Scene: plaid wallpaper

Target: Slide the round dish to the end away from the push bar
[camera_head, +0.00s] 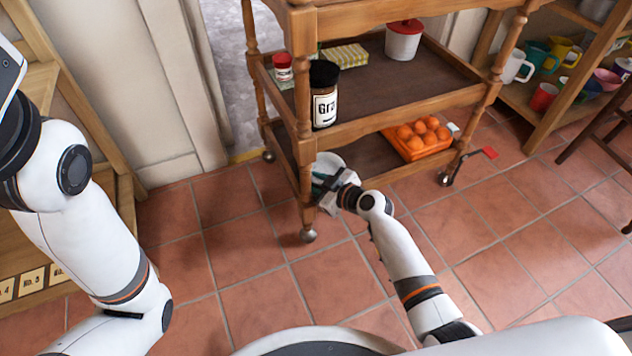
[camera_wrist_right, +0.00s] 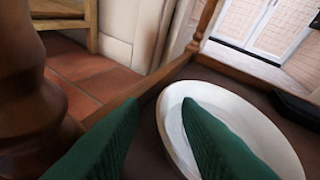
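The round white dish (camera_head: 328,160) lies on the bottom shelf (camera_head: 375,158) of the wooden trolley, near its left end, partly hidden by my right gripper. In the right wrist view the dish (camera_wrist_right: 262,125) shows as a wide shallow oval. My right gripper (camera_head: 320,183) reaches in low beside the trolley's near left post. I cannot make out the push bar.
An orange crate of round orange items (camera_head: 418,138) sits at the right of the bottom shelf. A dark-lidded jar (camera_head: 324,95) and a red-lidded white pot (camera_head: 403,40) stand on the shelf above. A turned post (camera_wrist_right: 30,95) stands close left of my right fingers.

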